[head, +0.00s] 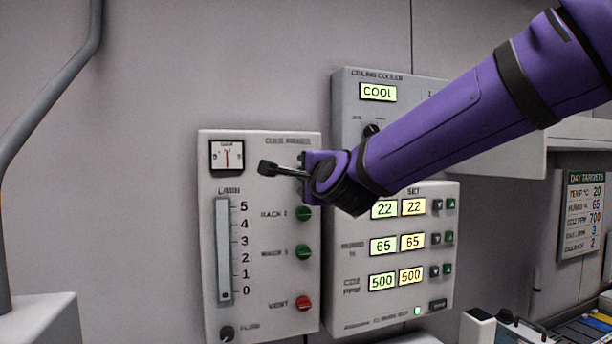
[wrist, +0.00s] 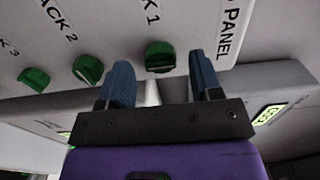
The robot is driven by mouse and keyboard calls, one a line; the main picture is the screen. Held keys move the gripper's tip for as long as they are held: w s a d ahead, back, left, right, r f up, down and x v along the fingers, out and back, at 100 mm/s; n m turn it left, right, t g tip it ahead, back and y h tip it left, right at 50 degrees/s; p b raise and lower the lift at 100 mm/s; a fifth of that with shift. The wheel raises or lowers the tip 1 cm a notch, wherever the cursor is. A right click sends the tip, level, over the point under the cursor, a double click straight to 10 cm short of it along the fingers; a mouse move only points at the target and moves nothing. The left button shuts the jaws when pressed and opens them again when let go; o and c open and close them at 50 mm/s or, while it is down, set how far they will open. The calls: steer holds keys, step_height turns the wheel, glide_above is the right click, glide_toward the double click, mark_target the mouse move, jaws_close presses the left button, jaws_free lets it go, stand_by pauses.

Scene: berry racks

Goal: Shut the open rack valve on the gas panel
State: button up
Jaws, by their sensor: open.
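The gas panel (head: 262,270) is a pale box on the wall with a column of knobs. In the wrist view, the green RACK 1 knob (wrist: 160,57) lies between and beyond my fingertips, with its grip bar running across the picture. The green RACK 2 knob (wrist: 88,69) and RACK 3 knob (wrist: 35,79) are to its left, their bars looking slanted. In the head view, RACK 2 (head: 303,214) and RACK 3 (head: 303,252) are clear, while my gripper and arm hide RACK 1. My gripper (head: 277,169) is open and empty, in front of the panel's upper part.
A red VENT knob (head: 303,303) and black FLOW knob (head: 227,333) are lower on the panel. The ceiling cooler box (head: 350,105) and a display panel (head: 390,300) stand close at right.

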steer(key=shift+w+a, duration=0.15)
steer(key=shift+w, duration=0.5)
steer(key=c, duration=0.9)
steer(key=shift+n, duration=0.3)
steer(key=shift+f+n, duration=0.1)
steer(key=shift+n, duration=8.5)
